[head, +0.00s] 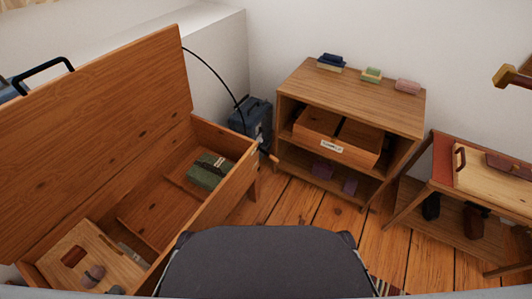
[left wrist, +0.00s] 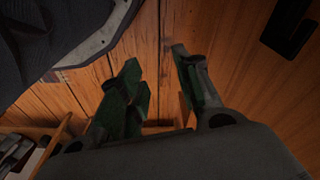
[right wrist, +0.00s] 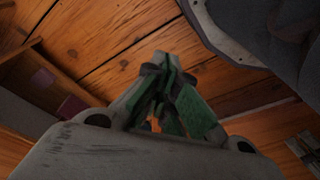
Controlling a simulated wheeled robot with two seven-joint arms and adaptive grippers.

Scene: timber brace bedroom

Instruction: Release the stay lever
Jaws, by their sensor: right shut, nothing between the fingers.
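A wooden chest (head: 238,176) stands at the left in the head view with its lid (head: 110,120) raised and tilted back. A thin black curved line (head: 215,72) runs from the lid's upper right corner down toward a blue case; I cannot tell whether it is a stay or a cord. A small light knob-like part (head: 272,158) shows by the chest's right corner. I cannot make out a stay lever for certain. My left gripper (left wrist: 154,82) is open and empty above the floorboards. My right gripper (right wrist: 168,68) is shut and empty. Neither gripper shows in the head view.
In the chest are a green strapped bundle (head: 209,171) and a wooden tray (head: 108,259). The blue case (head: 257,122) stands behind it. A shelf unit (head: 350,95) with a drawer (head: 310,128) is at the back, and a bench (head: 440,187) at the right. Floor (head: 318,212) between is clear.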

